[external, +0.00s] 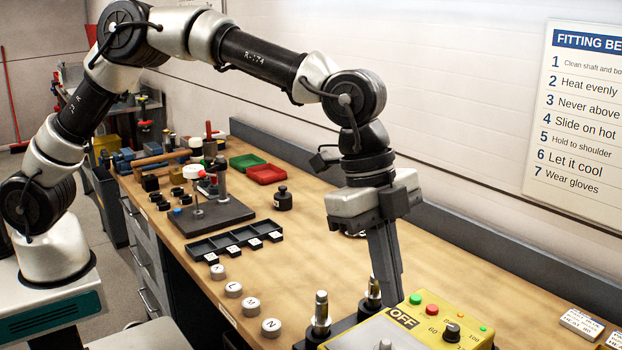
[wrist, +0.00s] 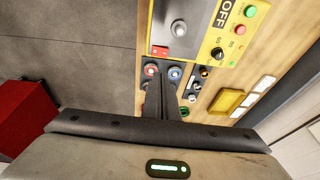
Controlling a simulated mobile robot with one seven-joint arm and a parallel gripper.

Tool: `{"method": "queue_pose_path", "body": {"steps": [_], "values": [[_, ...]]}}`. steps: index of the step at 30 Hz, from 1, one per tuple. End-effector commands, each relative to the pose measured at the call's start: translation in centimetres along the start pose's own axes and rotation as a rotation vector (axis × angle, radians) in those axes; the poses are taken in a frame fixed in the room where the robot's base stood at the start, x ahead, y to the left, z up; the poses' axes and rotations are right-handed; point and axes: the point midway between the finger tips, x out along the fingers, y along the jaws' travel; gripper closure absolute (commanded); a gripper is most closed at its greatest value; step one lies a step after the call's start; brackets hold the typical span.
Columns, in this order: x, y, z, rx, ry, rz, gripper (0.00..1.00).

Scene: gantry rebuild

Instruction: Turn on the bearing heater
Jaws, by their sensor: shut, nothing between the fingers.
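The bearing heater appears to be the yellow control box (external: 470,318) at the lower right of the external view, cut off by the bottom edge. It carries an OFF label, a green button (external: 415,299), a red button (external: 432,310) and a black knob (external: 452,332). The box (wrist: 209,42) also shows at the top of the wrist view, with the green button (wrist: 250,11) and red button (wrist: 240,30). My gripper (external: 390,292) is shut and empty, pointing down just behind the box's left end. Its fingers (wrist: 160,90) show together in the wrist view; I cannot tell whether they touch anything.
Two metal posts (external: 320,308) (external: 373,288) stand in a black base near the fingers. Several lettered discs (external: 271,328) line the table's front edge. A black divided tray (external: 235,240) lies farther left. White labelled blocks (external: 581,322) lie at right. Bare wood lies behind my gripper.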

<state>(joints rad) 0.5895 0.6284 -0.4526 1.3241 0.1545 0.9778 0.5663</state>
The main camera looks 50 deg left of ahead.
Motion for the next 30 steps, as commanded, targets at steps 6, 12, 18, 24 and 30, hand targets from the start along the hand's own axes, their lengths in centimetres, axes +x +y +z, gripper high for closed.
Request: {"method": "queue_pose_path", "body": {"steps": [6, 12, 18, 24, 30], "values": [[-0.1, -0.8, 0.0, -0.002, 0.000, -0.002, 1.00], [0.4, -0.8, 0.1, -0.002, 0.000, -0.001, 1.00], [3.2, -0.8, 0.1, -0.002, -0.003, 0.002, 1.00], [7.6, -0.7, 0.1, -0.001, -0.003, 0.003, 1.00], [11.3, -0.9, 0.4, -0.003, -0.002, 0.000, 1.00]]}}
